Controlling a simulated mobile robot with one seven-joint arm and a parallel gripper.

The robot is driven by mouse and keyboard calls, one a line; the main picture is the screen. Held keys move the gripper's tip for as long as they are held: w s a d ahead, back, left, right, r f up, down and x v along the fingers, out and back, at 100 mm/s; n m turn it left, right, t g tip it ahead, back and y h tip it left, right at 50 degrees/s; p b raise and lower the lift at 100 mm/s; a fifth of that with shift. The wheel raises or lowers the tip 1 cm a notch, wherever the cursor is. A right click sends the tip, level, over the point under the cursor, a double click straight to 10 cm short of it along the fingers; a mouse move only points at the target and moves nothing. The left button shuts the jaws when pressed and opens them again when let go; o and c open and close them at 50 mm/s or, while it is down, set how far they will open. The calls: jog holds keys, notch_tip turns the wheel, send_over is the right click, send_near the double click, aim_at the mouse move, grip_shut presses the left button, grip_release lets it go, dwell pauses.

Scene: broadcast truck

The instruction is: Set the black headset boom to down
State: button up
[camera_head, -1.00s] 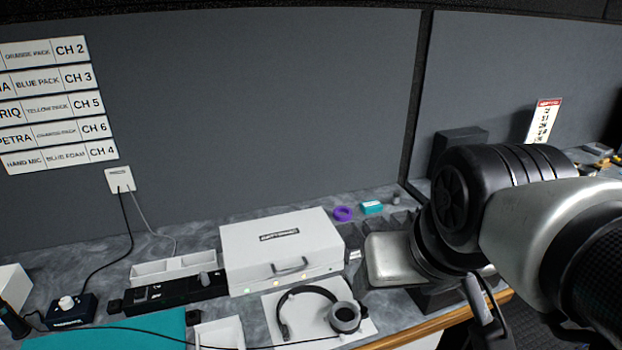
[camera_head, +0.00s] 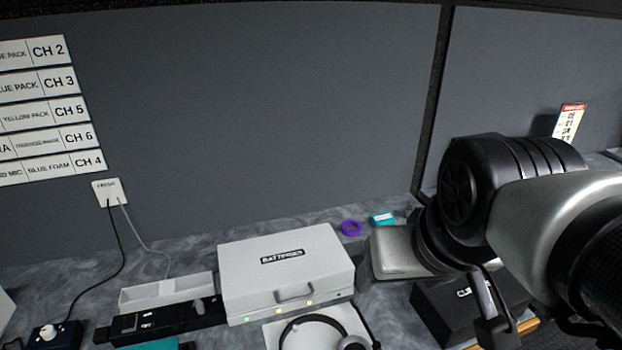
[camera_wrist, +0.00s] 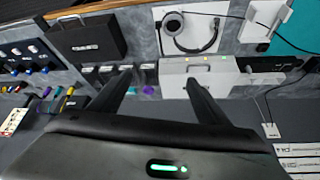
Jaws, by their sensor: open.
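The black headset (camera_head: 318,325) lies on a white sheet at the bottom of the head view, partly cut off by the frame edge. In the wrist view the headset (camera_wrist: 190,34) shows whole on its white sheet, band curved and one round earcup visible. I cannot make out the boom's position. My gripper (camera_wrist: 158,82) is open and empty in the wrist view, its two dark fingers apart. The headset is beyond the fingertips, not touched. In the head view a finger of my gripper (camera_head: 490,305) hangs at the right, over a black case.
A white batteries case (camera_head: 285,270) stands behind the headset. A black case (camera_head: 440,310) stands to its right. A charger strip (camera_head: 165,322) and white tray (camera_head: 165,290) lie left. A purple ring (camera_head: 351,228) and teal box (camera_head: 383,218) are at the back.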

aim_at(365, 322)
dwell(0.3)
jog(key=c, duration=0.4)
jog(key=shift+w+a+f, duration=0.1)
jog(key=shift+w+a, duration=0.05)
jog(key=shift+w, duration=0.1)
jog(key=c, duration=0.4)
jog(key=w+a+f+n+g, duration=0.1)
jog(key=w+f, duration=0.1)
jog(key=w, duration=0.1)
jog(key=w+a+f+n+g+h+b, duration=0.1)
jog(key=w+f+g, duration=0.1)
jog(key=w+f, duration=0.1)
jog(key=w+a+f+n+g+h, duration=0.1)
jog(key=w+f+g, duration=0.1)
jog(key=w+f, duration=0.1)
jog(key=shift+w+a+f+b, duration=0.15)
jog(key=shift+w+b, duration=0.15)
jog(key=shift+w, duration=0.4)
jog(key=c, duration=0.3)
jog(key=d+f+b, duration=0.1)
jog(key=f, duration=0.4)
jog(key=d+f+b, duration=0.1)
jog(key=f, duration=0.5)
jog(key=w+d+f+b, duration=0.1)
jog(key=f, duration=0.5)
jog(key=shift+d, duration=0.15)
jog(key=shift+c, duration=0.2)
jog(key=shift+r, duration=0.1)
grip_shut()
